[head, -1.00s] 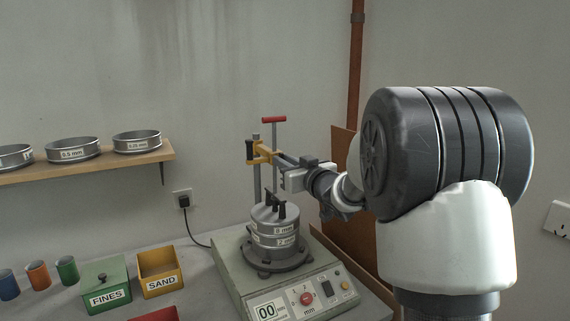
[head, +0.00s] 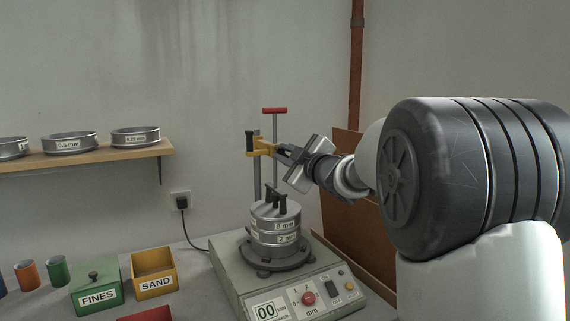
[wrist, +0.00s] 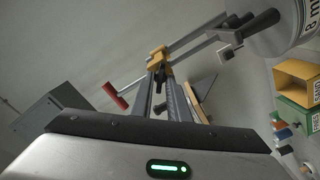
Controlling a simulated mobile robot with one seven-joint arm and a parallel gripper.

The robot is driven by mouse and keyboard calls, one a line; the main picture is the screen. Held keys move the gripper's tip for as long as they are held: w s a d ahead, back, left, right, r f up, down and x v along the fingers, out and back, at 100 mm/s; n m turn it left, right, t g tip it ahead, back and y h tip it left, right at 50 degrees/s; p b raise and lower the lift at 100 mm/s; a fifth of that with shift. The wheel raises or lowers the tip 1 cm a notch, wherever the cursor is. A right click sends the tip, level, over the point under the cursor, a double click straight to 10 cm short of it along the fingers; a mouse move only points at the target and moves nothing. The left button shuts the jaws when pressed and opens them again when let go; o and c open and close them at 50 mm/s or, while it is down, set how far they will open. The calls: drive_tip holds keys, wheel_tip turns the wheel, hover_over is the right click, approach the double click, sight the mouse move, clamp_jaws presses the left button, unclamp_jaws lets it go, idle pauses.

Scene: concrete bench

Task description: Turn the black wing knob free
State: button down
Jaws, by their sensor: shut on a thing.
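The yellow clamp (head: 263,147) sits on an upright post behind the sieve stack (head: 275,224). My gripper (head: 283,151) reaches in from the right, its body rolled to a slant, with its fingertips at the clamp's right side. In the wrist view the black wing knob (wrist: 160,73) shows in front of the yellow clamp (wrist: 157,59), at the tips of my gripper (wrist: 163,86). The gripper is shut on the knob. In the head view the fingers largely hide the knob.
The stack stands on a grey shaker (head: 235,272) with a red button. A red-handled rod (head: 274,111) rises beside the post. The FINES box (head: 96,279) and SAND box (head: 154,272) stand left. A shelf (head: 110,156) holds several sieves.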

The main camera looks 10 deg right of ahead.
drive_tip(key=shift+f+n+b, duration=0.2)
drive_tip(key=shift+n+b, duration=2.35)
drive_tip(key=shift+n, duration=1.35)
drive_tip(key=c, duration=1.7)
unclamp_jaws()
drive_tip(key=shift+c, duration=0.2)
drive_tip(key=p+v, duration=0.1)
drive_tip(key=v, duration=1.6)
drive_tip(key=shift+s+p, duration=0.25)
drive_tip(key=shift+p, duration=0.1)
